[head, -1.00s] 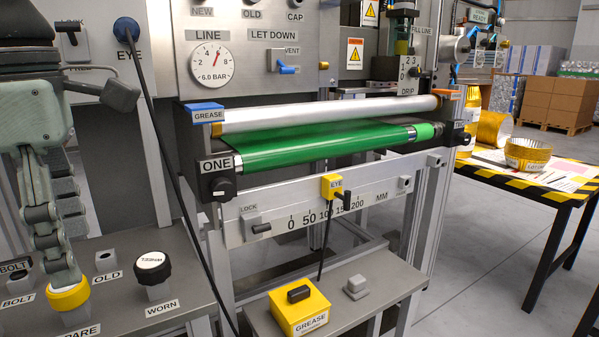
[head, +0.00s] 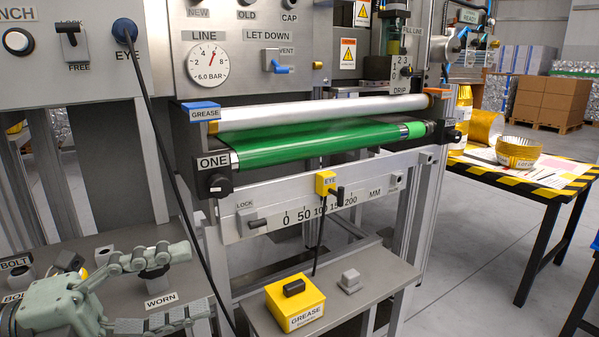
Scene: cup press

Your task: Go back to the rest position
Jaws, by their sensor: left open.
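My left gripper (head: 192,281) is at the lower left, over the grey shelf with the WORN label (head: 161,300). Its two pale green-grey fingers point right and are spread wide apart, with nothing between them. The upper finger partly hides the dark knob (head: 152,284) behind the WORN label. The gripper's palm covers the spot of the SPARE label, and only a bit of yellow shows behind it. My right gripper is not in view.
The green roller (head: 320,143) and silver roller (head: 330,112) lie right of the gripper. A black cable (head: 172,165) hangs close to the fingertips. A yellow GREASE box (head: 296,303) sits on a lower shelf. A striped table (head: 545,190) stands at right.

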